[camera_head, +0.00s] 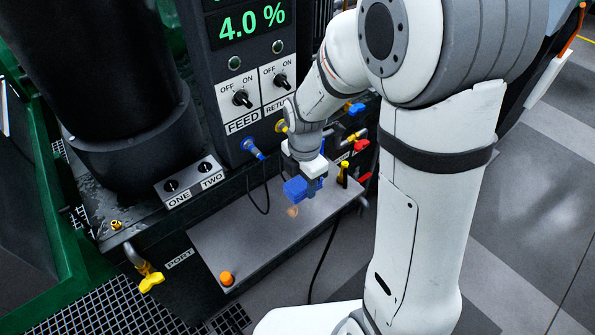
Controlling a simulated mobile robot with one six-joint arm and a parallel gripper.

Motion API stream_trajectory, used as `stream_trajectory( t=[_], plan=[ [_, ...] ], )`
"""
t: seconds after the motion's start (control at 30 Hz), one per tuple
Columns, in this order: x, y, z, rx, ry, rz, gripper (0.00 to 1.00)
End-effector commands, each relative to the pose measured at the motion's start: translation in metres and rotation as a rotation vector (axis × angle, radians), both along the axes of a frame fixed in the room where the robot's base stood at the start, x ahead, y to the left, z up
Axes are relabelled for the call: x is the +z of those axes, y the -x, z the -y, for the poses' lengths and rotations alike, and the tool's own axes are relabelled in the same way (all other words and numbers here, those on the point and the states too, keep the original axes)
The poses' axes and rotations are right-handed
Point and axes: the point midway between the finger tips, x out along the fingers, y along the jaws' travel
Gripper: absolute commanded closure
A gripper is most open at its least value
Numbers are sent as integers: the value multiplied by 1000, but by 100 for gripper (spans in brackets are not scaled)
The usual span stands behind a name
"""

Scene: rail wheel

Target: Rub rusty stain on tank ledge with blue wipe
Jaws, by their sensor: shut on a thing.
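My gripper (305,179) is over the far right part of the grey tank ledge (240,238), pointing down. It is shut on the blue wipe (295,189), which shows as a small blue block at the fingers. The rusty stain (292,211) is a small orange-brown spot on the ledge, just below and in front of the wipe. I cannot tell from this view whether the wipe touches the ledge or the stain's edge. Part of the stain may be hidden under the wipe.
An orange knob-like object (227,278) stands at the ledge's near left corner. A yellow-and-black item (343,174) stands at the far right end. The control panel (243,103) and the ONE/TWO switch box (190,185) rise behind. A yellow-handled valve (150,277) juts out at left. The ledge's middle is clear.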

Motion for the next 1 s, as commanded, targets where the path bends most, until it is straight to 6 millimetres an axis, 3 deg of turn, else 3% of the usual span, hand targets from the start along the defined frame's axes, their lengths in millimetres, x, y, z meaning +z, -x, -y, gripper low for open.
stream_trajectory(
  t=[0.27, 1.0],
  plan=[
    [-11, 3, -5, 54, 0, 0, 73],
    [-83, 5, -9, 62, 1, -3, 73]
  ],
)
